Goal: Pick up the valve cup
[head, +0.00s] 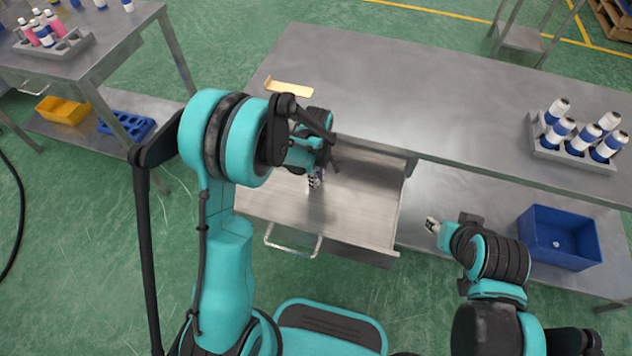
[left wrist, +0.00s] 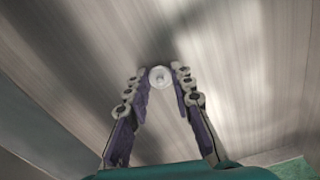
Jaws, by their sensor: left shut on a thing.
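The valve cup (left wrist: 160,77) is a small, round, pale piece with a raised centre, seen in the left wrist view between my left fingertips. My left gripper (head: 316,178) points down into the open metal drawer (head: 365,205) in the head view. In the left wrist view its two fingers (left wrist: 159,80) are closed in on the cup from both sides. In the head view the cup is hidden or too small to make out. My right gripper (head: 432,226) is at the right, in front of the table, apart from the drawer; its fingers are too small to read.
The metal table (head: 420,100) extends above the drawer, with a yellow piece (head: 289,88) on it. A rack (head: 575,153) of white and blue cans stands at the right. A blue bin (head: 562,240) sits on the lower shelf. Another table with cans stands at the upper left.

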